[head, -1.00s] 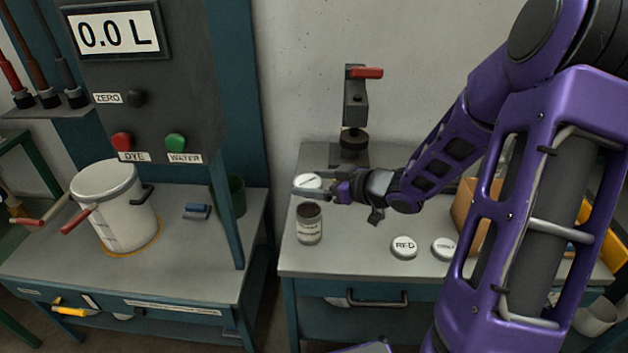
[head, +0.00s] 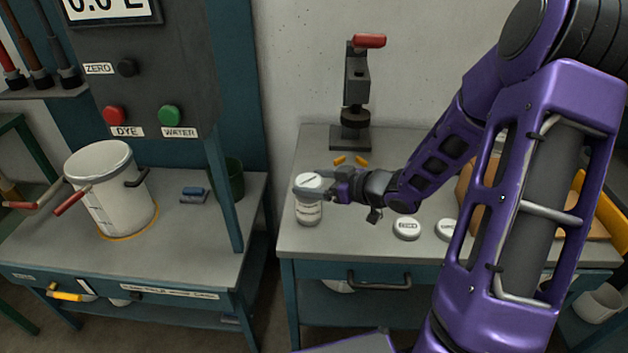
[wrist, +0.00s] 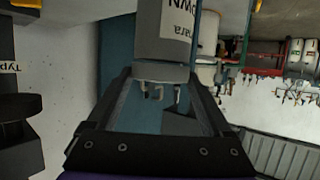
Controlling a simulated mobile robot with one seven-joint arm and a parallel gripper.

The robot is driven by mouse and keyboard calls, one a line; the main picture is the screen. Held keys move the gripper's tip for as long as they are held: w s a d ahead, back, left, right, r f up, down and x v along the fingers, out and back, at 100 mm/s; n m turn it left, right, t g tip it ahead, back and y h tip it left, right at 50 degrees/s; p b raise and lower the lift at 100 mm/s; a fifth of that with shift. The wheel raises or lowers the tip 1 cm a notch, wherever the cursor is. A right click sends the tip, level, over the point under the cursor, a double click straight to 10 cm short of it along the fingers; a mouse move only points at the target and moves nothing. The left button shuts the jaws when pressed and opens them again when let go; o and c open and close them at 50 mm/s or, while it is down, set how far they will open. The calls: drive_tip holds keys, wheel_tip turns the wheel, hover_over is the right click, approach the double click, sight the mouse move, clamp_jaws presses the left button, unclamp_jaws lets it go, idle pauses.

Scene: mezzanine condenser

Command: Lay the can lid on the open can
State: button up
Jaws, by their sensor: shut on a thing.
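The can (head: 309,213), pale with a printed label, stands upright at the left front of the right bench. The white can lid (head: 308,181) is level over its mouth and hides the opening. My gripper (head: 318,187) is shut on the lid, reaching in from the right. In the wrist view, the lid (wrist: 161,73) sits between the two fingers, right against the end of the labelled can (wrist: 165,40), which appears upside down. I see no clear gap between lid and can, but cannot tell whether the lid rests fully on the rim.
Another lid marked RED (head: 407,226) and a further lid (head: 446,230) lie to the right on the bench. A press with a red handle (head: 369,41) stands behind. Two small yellow pieces (head: 340,160) lie before it. A white bucket (head: 118,192) stands on the left bench.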

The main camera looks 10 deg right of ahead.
drive_tip(key=o, duration=1.1)
drive_tip(key=p+v, duration=0.4)
drive_tip(key=v, duration=1.3)
drive_tip(key=shift+r, duration=0.2)
drive_tip(key=shift+d, duration=0.1)
